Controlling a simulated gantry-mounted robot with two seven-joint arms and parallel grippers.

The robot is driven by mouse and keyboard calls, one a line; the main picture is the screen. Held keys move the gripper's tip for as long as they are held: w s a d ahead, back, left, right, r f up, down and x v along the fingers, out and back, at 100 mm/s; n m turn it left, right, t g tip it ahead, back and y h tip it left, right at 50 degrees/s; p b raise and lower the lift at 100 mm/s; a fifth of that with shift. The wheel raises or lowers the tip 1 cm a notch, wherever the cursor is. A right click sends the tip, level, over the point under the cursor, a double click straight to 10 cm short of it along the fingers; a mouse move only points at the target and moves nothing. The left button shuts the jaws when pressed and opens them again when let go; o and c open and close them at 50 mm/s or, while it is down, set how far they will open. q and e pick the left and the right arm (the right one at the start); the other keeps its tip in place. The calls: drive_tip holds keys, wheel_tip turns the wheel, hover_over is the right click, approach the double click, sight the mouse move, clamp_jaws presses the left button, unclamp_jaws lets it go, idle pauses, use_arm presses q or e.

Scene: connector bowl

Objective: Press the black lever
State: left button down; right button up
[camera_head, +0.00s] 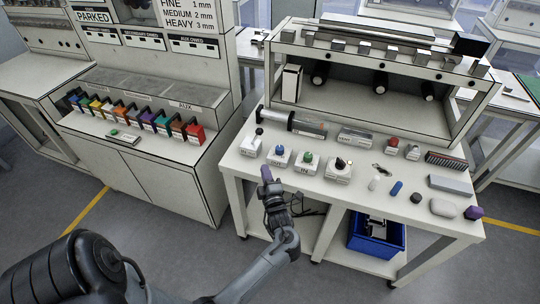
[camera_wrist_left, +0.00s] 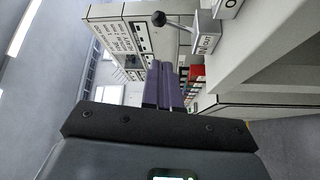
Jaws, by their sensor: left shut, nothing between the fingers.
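The black lever (camera_head: 259,131) has a ball knob on a thin rod. It rises from a small white labelled box (camera_head: 251,146) at the left front of the workbench. In the left wrist view the black knob (camera_wrist_left: 158,19) sticks out leftward from its white box (camera_wrist_left: 207,36) near the top of the picture. My left gripper (camera_head: 266,174) has purple fingertips and is in front of the bench edge, just below the lever box in the picture. Its fingers (camera_wrist_left: 164,84) are together and empty, apart from the lever. My right gripper is not in view.
A blue crate (camera_head: 377,240) is below the bench. A cabinet (camera_head: 150,170) stands left.

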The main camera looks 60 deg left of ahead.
use_arm(q)
drive_tip(key=shift+w+n+b, duration=0.5)
drive_tip(key=shift+w+b, duration=0.5)
drive_tip(key=shift+w, duration=0.25)
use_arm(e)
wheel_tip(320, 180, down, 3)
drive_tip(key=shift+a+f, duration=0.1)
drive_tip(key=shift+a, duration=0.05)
